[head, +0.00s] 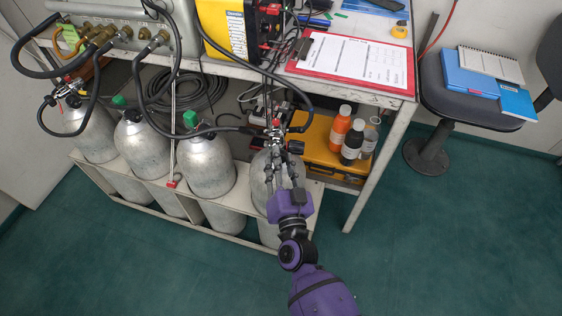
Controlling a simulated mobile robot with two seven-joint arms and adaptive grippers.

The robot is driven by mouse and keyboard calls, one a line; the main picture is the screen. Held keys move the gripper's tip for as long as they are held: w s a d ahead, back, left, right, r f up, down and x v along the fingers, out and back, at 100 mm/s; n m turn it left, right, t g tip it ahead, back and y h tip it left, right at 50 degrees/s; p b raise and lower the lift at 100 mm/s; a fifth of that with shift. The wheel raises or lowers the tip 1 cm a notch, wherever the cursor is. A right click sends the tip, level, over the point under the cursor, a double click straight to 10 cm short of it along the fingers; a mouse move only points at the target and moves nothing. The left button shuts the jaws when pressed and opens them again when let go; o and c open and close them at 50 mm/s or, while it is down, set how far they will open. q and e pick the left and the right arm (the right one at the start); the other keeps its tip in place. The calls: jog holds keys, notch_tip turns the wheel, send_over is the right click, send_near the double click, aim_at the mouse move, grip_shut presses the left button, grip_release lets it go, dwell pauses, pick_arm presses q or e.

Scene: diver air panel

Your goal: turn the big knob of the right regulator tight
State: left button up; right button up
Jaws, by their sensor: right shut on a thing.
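The right regulator (275,133) sits on the valve of the rightmost grey cylinder (259,180), with black hoses running up from it. A black knob-like part (296,147) shows at its right side. My right gripper (281,162) reaches up from below in front of this cylinder. Its fingers are closed at the regulator, on what looks like the big knob, which they mostly hide. How far the knob is turned cannot be seen. A left regulator (62,93) is on the far left cylinder. My left gripper is not in view.
Several cylinders stand in a white rack (150,206), two with green caps. Above is a bench with a yellow unit (226,28) and a red clipboard (307,68). Bottles (340,124) and a yellow case (312,150) are right of the gripper. The green floor in front is clear.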

jog(key=shift+d+f, duration=0.15)
jog(key=shift+d, duration=0.2)
jog(key=o, duration=1)
jog(key=shift+a, duration=0.15)
jog(key=s+d, duration=0.1)
jog(key=s, duration=1.1)
jog(key=shift+d+f, duration=0.3)
jog(key=shift+f, duration=0.05)
